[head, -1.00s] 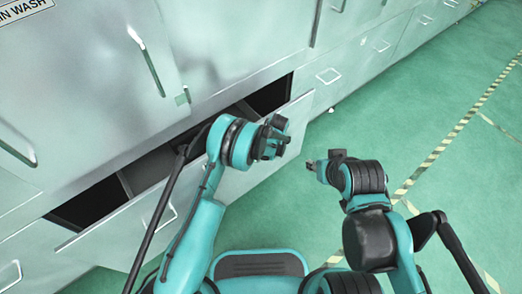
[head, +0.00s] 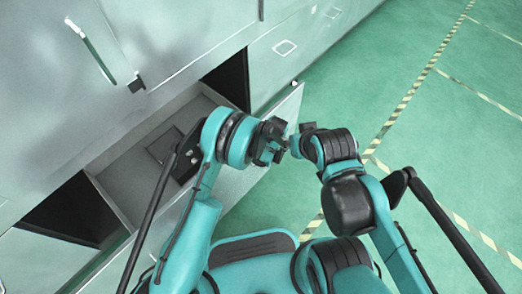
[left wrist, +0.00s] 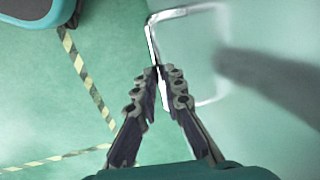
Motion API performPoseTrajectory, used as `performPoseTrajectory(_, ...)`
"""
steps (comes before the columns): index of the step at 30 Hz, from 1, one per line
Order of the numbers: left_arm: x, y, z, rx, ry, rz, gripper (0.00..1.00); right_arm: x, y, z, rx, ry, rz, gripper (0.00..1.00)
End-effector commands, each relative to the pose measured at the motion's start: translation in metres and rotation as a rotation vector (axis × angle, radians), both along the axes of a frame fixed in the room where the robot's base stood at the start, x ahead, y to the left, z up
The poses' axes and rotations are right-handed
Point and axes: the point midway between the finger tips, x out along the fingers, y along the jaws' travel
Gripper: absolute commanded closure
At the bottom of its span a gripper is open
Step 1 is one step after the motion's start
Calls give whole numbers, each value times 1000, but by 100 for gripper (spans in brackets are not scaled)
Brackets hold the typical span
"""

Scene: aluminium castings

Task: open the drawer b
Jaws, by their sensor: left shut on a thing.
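The drawer (head: 150,150) stands pulled out from the light grey cabinet, and its grey interior shows in the head view. Its front panel (head: 287,108) runs diagonally behind my left arm. My left gripper (head: 270,150) is at the outer side of that panel. In the left wrist view, its fingers (left wrist: 163,80) are closed on the near bar of the pale, loop-shaped drawer handle (left wrist: 184,10). The handle is hidden behind my gripper in the head view. My right gripper (head: 291,145) is beside the left one; its finger opening is too small to judge.
Dark gaps (head: 75,210) show in the cabinet at both sides of the drawer. Other closed fronts with handles (head: 285,47) continue to the upper right. Green floor with yellow-black striped tape (head: 400,105) lies clear on the right.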

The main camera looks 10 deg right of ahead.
Motion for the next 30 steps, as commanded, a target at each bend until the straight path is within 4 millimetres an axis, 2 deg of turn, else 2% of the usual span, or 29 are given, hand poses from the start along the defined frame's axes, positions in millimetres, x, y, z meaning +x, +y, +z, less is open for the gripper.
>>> performPoseTrajectory(12, -2, -1, 0, 0, 1, 0, 100, 0, 0, 0, 0, 0, 0, 60)
performPoseTrajectory(13, -2, -1, 0, 0, 1, 0, 83, 0, 0, 0, 0, 0, 0, 60)
performPoseTrajectory(15, -2, -1, 0, 0, 0, 0, 69, 0, 0, 0, 0, 0, 0, 60)
performPoseTrajectory(25, -2, -1, 3, 0, 0, 0, 69, 0, 0, 0, 0, 0, 0, 60)
performPoseTrajectory(30, -2, -1, 26, 0, 0, 0, 69, 0, 0, 0, 0, 0, 0, 60)
